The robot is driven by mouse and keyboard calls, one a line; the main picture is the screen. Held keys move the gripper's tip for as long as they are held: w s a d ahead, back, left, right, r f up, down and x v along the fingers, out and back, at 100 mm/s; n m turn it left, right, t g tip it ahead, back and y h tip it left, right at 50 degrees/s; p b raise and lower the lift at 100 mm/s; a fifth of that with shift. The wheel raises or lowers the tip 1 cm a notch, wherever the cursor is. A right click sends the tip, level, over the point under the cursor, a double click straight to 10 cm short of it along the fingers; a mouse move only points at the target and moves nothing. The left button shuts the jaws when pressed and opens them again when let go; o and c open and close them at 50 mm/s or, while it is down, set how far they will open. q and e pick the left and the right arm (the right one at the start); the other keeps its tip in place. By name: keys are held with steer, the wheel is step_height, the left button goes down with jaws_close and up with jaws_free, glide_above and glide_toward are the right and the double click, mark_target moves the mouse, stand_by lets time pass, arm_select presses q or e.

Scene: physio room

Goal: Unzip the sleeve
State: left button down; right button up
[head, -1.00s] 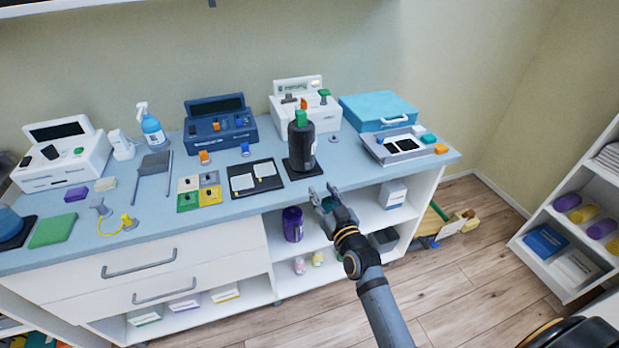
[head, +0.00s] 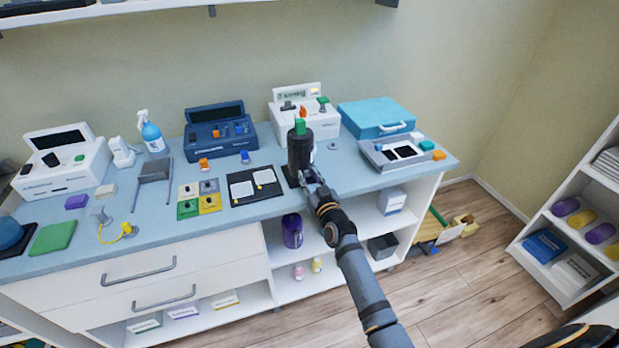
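A dark cylindrical sleeve (head: 300,150) with a green top stands upright on a small black base on the counter, right of the middle. A zip or pull on it is too small to make out. My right gripper (head: 311,176) is at the lower front of the sleeve, close to or touching it. Its fingers overlap the sleeve and are too small to tell open from shut. My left gripper is not in view.
A grey tray device (head: 398,153) and a blue case (head: 377,118) stand to the right. A white machine (head: 305,112) stands behind it.

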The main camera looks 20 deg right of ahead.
mark_target(305, 147)
jaws_close()
steer(key=shift+r, duration=0.1)
step_height(305, 147, up, 9)
steer(key=p, duration=0.8)
steer(key=shift+o, duration=1.5)
jaws_free()
steer(key=shift+s+f, duration=0.15)
steer(key=shift+f, duration=0.05)
